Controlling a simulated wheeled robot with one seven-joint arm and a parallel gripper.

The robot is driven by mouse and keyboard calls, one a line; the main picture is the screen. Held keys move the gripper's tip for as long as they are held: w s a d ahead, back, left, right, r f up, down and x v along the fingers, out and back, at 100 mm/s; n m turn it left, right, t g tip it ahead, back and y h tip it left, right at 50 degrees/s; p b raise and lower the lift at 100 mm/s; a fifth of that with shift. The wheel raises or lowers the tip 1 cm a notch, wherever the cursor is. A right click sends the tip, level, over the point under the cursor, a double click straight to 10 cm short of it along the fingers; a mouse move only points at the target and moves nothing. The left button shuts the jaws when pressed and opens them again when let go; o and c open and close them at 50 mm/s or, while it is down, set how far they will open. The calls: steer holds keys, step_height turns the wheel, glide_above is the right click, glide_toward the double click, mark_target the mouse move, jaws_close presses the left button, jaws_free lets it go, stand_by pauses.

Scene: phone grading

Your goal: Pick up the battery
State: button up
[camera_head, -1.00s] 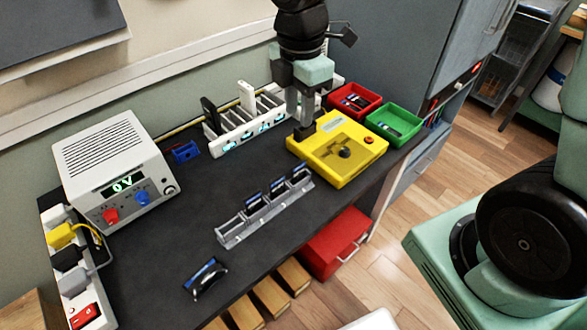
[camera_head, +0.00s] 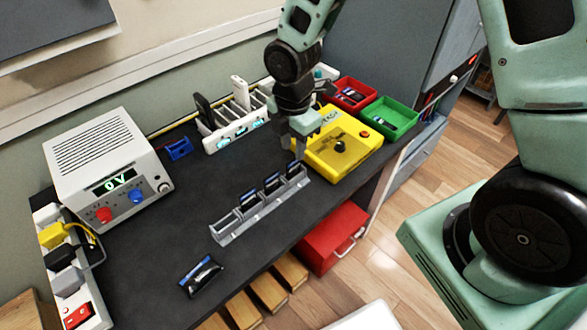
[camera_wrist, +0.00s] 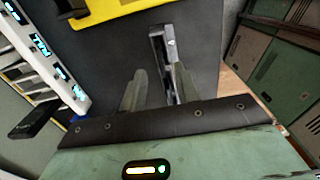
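A grey slotted rack (camera_head: 240,230) lies on the dark table. Thin dark batteries with blue edges stand in it; the nearest (camera_head: 249,199) and the middle one (camera_head: 271,184) are clear, and a third (camera_head: 293,168) is at the far right end. My gripper (camera_head: 299,152) points down just above that far end. In the wrist view my gripper (camera_wrist: 159,90) has its two fingers apart, with the end of the rack (camera_wrist: 157,42) showing ahead between and beyond them. I see nothing held. Whether the fingers touch a battery cannot be told.
A white rack (camera_head: 222,140), a red bin (camera_head: 353,90) and a green bin (camera_head: 398,114) are farther back. A loose black-and-blue item (camera_head: 201,276) lies at the front. A power supply (camera_head: 90,160) stands left.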

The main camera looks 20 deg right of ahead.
mark_target(293, 159)
steer(key=shift+f+p, duration=0.3)
steer(key=shift+f, duration=2.1)
jaws_close()
